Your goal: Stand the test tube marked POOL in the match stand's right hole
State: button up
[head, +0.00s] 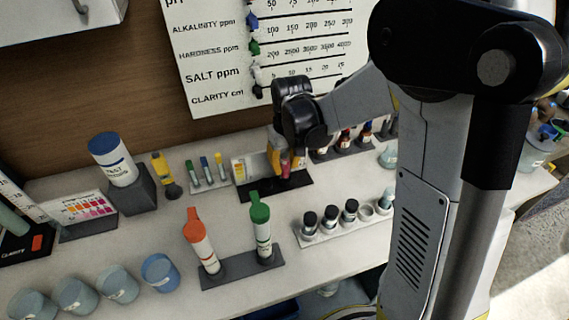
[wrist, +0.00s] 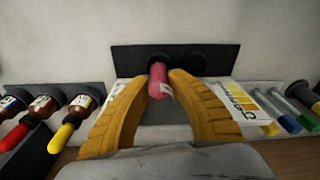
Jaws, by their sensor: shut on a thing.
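My gripper (head: 285,164) is shut on a test tube with pink liquid (head: 285,160), its yellow fingers on either side. The tube also shows between the fingertips (wrist: 160,84) in the wrist view (wrist: 158,87). Its marking is too small to read. The black match stand (head: 262,192) lies under and around the gripper, with a yellow colour card (head: 240,168) at its back. In the wrist view the stand (wrist: 130,60) shows two dark holes. The tube's lower end is over or in the hole on the picture's left, the head view's right. I cannot tell how deep it sits.
A rack of several capped tubes (head: 208,176) stands left of the stand, and dropper bottles (wrist: 40,106) stand on its other side. Orange-capped (head: 200,245) and green-capped (head: 262,228) bottles stand in front. Several black-capped vials (head: 330,218) are at front right.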

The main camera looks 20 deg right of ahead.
aim_at(284, 154)
jog(key=shift+f, duration=0.1)
jog(key=shift+f+b, duration=0.95)
jog(key=shift+f, duration=0.2)
dwell(0.6)
jog(key=o, duration=1)
jog(key=shift+r+p, duration=2.4)
jog(key=shift+r, duration=1.1)
